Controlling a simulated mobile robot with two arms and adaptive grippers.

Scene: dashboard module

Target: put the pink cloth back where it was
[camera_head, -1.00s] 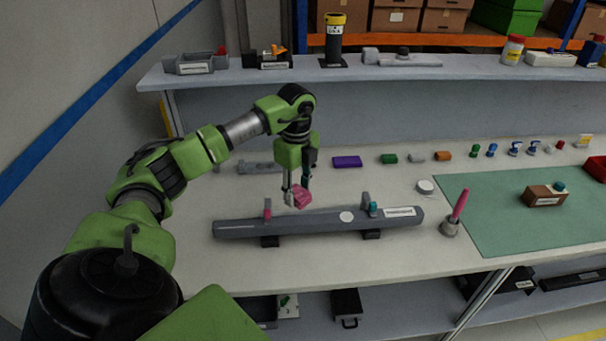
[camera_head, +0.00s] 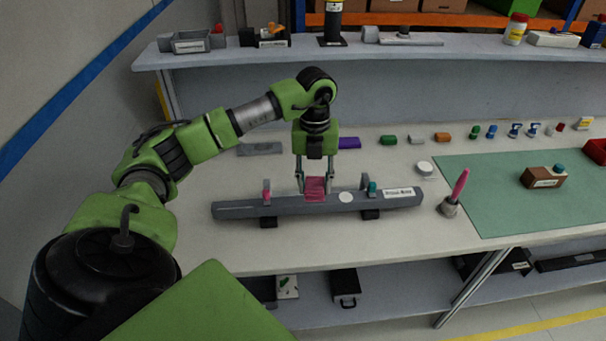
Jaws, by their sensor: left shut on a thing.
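The pink cloth (camera_head: 315,189) is a small folded piece between the fingers of my left gripper (camera_head: 315,184). My left gripper is shut on it and points down. The cloth shows over the middle of the long grey dashboard bar (camera_head: 260,209); I cannot tell whether it touches the bar. The bar lies on two dark supports on the white workbench. My right gripper is not in view.
A pink upright piece (camera_head: 266,191) and a teal one (camera_head: 372,189) stand on the bar. A purple block (camera_head: 349,142) and several small coloured blocks line the bench's back. A cup with a pink handle (camera_head: 450,205) stands right, beside the green mat (camera_head: 480,215).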

